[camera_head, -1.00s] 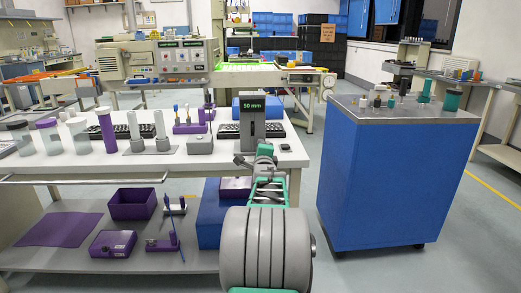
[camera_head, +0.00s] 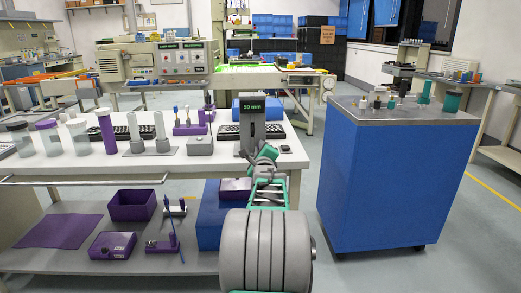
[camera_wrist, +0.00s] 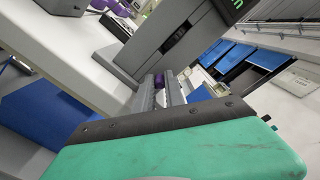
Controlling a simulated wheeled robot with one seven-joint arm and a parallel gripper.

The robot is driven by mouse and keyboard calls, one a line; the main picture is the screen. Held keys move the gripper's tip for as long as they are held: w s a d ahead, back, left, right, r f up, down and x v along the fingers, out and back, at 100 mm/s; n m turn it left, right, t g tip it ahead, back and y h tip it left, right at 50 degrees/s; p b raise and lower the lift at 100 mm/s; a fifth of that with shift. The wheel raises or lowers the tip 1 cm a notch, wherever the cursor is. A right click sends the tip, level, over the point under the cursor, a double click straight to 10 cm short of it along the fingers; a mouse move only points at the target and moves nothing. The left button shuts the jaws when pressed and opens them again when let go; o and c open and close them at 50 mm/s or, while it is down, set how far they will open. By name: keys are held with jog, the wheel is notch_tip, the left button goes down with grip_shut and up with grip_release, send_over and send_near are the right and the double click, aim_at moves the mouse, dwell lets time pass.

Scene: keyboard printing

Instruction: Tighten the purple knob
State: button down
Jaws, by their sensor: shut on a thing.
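The purple knob (camera_wrist: 158,81) shows as a small purple part between my fingertips in the wrist view. It sits at the lower front of a grey upright gauge (camera_wrist: 178,38), which also stands at the table's right end in the head view (camera_head: 253,128) with a green "50 mm" display. My gripper (camera_wrist: 160,92) is shut on the knob, in front of the gauge's base. In the head view my gripper (camera_head: 250,158) is tilted, and the knob is hidden behind it.
The white table (camera_head: 215,164) carries a black keyboard (camera_head: 265,131), a grey box (camera_head: 200,146) and clear tubes left of the gauge. A small dark object (camera_head: 285,149) lies to its right. A blue cabinet (camera_head: 395,185) stands further right, past open floor.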

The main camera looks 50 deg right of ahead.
jog(key=c, duration=1.4)
grip_release()
jog(key=p+v, duration=0.1)
jog(key=v, duration=0.7)
